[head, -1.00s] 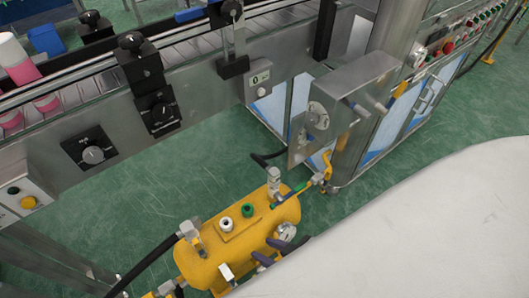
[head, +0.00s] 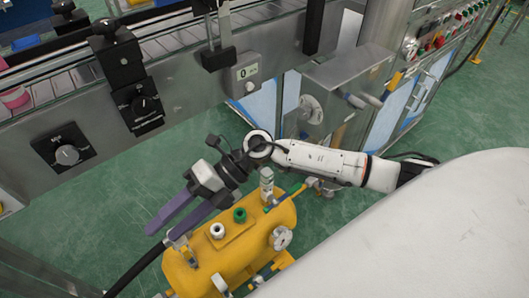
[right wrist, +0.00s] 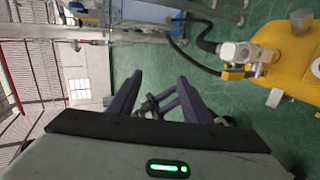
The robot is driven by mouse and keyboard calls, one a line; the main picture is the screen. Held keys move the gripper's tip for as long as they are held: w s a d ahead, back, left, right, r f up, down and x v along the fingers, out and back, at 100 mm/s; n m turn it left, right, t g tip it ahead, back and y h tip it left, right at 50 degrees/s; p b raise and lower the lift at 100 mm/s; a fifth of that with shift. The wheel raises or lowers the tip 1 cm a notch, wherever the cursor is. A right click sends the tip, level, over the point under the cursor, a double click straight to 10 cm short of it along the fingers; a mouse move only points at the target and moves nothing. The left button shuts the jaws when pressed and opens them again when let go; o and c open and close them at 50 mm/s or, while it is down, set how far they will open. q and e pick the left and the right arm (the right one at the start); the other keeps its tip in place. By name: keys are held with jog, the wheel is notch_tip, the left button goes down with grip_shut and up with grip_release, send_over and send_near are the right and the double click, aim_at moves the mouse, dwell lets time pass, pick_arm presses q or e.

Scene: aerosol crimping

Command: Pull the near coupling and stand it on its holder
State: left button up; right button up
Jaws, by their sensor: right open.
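The yellow tank (head: 235,255) carries a silver coupling (head: 180,241) at its near left end, by the black hose (head: 140,268). Another silver coupling (head: 267,182) stands at its far end. A small plate on top holds a white-ringed fitting (head: 217,230) and a green-ringed fitting (head: 240,215); I cannot tell which is the holder. My right gripper (head: 163,232) is open and empty, its purple fingers above and left of the tank near the left coupling. In the right wrist view its fingers (right wrist: 160,76) are apart with floor beyond, and the tank (right wrist: 292,42) is at right.
A conveyor (head: 180,45) with control boxes runs across the back. A steel cabinet (head: 345,85) stands behind my right arm. A round gauge (head: 281,238) sticks out from the tank's right side. Green floor is open left of the tank.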

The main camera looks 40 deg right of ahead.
jog(key=w+d+f+h, duration=0.1)
jog(key=d+h, duration=0.3)
jog(key=d, duration=0.5)
jog(key=w+d+f+n+h+b, duration=0.1)
jog(key=w+d+h, duration=0.3)
jog(key=d, duration=0.5)
jog(key=w+d+f+h, duration=0.2)
jog(key=d+h, duration=0.3)
jog(key=d, duration=0.5)
jog(key=shift+w+d+f+b, duration=0.1)
jog(key=shift+w+f+b, duration=0.1)
jog(key=shift+w+b, duration=0.15)
jog(key=shift+d+r, duration=0.15)
jog(key=shift+d, duration=0.3)
